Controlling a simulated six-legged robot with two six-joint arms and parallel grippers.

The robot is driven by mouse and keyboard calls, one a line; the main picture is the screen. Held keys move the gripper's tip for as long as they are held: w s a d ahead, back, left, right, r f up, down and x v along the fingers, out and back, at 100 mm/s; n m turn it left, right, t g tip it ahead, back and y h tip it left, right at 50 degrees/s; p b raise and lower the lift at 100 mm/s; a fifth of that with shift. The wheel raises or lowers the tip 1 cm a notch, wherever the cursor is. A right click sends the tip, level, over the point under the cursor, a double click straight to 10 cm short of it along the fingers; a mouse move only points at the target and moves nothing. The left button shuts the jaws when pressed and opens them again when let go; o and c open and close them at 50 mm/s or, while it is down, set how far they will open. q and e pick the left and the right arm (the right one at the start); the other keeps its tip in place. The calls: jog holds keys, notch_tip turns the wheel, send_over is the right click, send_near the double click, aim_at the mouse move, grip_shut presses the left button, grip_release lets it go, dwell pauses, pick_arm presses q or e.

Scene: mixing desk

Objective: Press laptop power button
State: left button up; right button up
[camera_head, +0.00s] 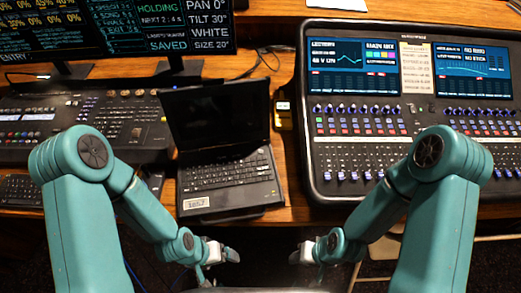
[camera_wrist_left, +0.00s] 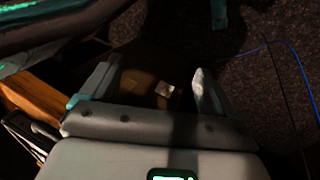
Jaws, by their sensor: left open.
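The open black laptop (camera_head: 222,190) stands on the wooden desk in the middle of the head view, its screen (camera_head: 215,115) dark. Its power button is too small to tell apart. My left gripper (camera_head: 229,254) is below the laptop's front edge in the picture, apart from it. In the left wrist view the left gripper (camera_wrist_left: 152,84) has its two fingers spread, with nothing held between them. My right gripper (camera_head: 300,254) is to the right of the left one, also below the desk edge in the picture. Its finger opening is not clear.
A large mixing console (camera_head: 328,170) with two lit screens stands right of the laptop. A lighting desk (camera_head: 130,115) and monitors (camera_head: 110,30) are at the left. A small yellow device (camera_head: 284,115) lies between laptop and console. A blue cable (camera_wrist_left: 290,50) runs over the dark floor.

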pick_arm(q)
grip_shut()
dwell(1.6)
